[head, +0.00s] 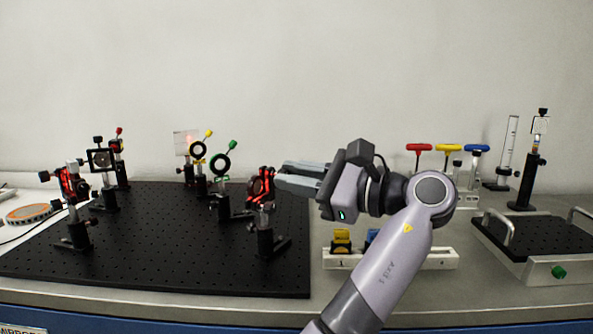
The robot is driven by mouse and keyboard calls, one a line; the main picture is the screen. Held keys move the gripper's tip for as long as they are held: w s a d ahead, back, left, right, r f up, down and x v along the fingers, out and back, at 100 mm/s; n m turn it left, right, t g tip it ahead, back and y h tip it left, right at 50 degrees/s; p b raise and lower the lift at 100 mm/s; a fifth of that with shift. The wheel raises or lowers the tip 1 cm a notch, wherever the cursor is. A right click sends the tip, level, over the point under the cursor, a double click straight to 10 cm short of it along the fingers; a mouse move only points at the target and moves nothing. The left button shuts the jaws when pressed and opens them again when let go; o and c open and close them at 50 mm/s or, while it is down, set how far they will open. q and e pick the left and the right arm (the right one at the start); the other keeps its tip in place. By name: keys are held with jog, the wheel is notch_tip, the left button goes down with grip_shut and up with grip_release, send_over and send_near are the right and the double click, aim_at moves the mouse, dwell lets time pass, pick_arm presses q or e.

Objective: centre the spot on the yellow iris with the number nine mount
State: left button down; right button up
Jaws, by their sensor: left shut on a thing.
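The yellow iris (198,150) is a black ring with a yellow-tipped lever, on a post at the back of the black breadboard. A pale card (184,144) stands behind it, with a faint orange-red spot right of its middle. A red-and-black mirror mount (262,186) stands on a post at the breadboard's right side; no number is readable on it. My left gripper (281,178) reaches it from the right, fingers shut at the mount's right side on what seems to be its adjuster knob. The fingers hide the knob. My right gripper is not in view.
A green-levered iris (220,163) stands left of the mount. Other mounts (72,184) stand on the breadboard's left. Red, yellow and blue T-handled tools (419,148) stand behind my arm. A white holder (440,259) lies in front, and a handled black plate (535,235) sits right.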

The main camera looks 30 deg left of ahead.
pick_arm(q)
jog(key=shift+n, duration=1.7)
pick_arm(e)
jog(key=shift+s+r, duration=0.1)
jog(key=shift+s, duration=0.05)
pick_arm(q)
jog(key=c, duration=1.1)
grip_release()
jog(key=shift+o, duration=0.2)
